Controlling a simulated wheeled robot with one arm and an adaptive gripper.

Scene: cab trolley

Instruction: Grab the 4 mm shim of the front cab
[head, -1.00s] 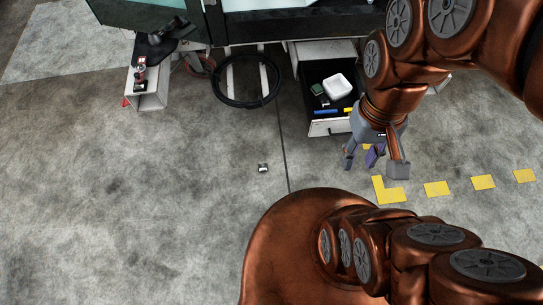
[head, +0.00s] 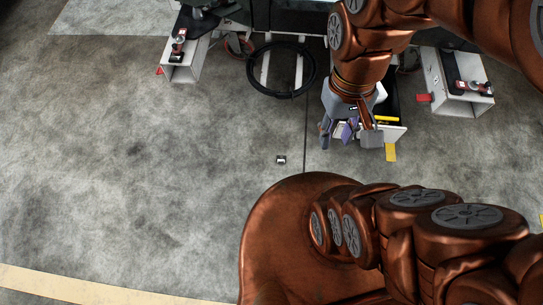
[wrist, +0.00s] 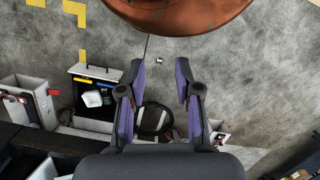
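I cannot make out which thing is the 4 mm shim. An open black drawer (wrist: 78,106) in the wrist view holds a white tub (wrist: 93,98), and a yellow strip (wrist: 82,80) and a blue strip (wrist: 106,84) lie along its edge. In the head view my arm hides most of the drawer, and the yellow strip (head: 387,119) shows beside it. A small dark and white object (head: 281,160) lies alone on the floor, also in the wrist view (wrist: 159,61). My gripper (head: 348,134) is open and empty, above the floor by the drawer, its purple-padded fingers (wrist: 159,68) spread.
White benches with red-marked devices stand at left (head: 185,60) and right (head: 455,90) of the trolley. A black cable coil (head: 281,92) hangs or lies between. The grey floor at left is clear.

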